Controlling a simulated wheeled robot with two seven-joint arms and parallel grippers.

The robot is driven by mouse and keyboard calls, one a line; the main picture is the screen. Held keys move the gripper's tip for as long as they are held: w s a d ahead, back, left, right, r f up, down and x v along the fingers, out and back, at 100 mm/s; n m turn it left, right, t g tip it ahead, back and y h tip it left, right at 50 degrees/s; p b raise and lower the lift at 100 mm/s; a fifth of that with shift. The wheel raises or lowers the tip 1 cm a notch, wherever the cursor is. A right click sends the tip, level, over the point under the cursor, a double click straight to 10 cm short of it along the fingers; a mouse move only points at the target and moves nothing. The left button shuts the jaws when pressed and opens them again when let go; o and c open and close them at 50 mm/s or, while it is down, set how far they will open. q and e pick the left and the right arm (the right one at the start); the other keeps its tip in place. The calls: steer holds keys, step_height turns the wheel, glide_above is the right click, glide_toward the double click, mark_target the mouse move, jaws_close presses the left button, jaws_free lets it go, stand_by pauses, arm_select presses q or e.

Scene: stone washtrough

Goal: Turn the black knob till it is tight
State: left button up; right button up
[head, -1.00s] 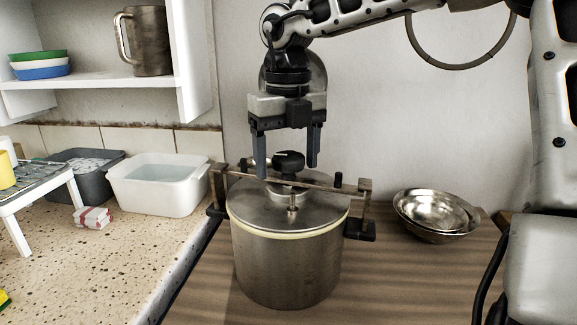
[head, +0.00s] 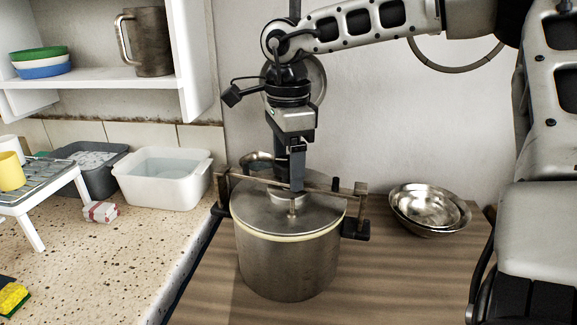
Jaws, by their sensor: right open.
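A steel pressure pot (head: 290,260) with a round lid (head: 262,212) stands on the wooden top. A metal clamp bar (head: 333,191) crosses over the lid between side posts. My right gripper (head: 297,185) points straight down at the bar's middle and shows edge-on, one finger covering the other. It is open. The black knob is hidden behind the fingers, so I cannot tell whether they touch it. My left gripper is out of view.
Nested steel bowls (head: 428,210) stand right of the pot. Wood in front of the pot is clear.

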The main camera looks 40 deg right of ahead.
steer(key=c, duration=0.8)
steer(key=shift+o, duration=0.2)
steer(key=shift+m+b, duration=0.5)
steer(key=shift+m, duration=0.6)
steer(key=o, duration=0.8)
steer(key=shift+c, duration=0.2)
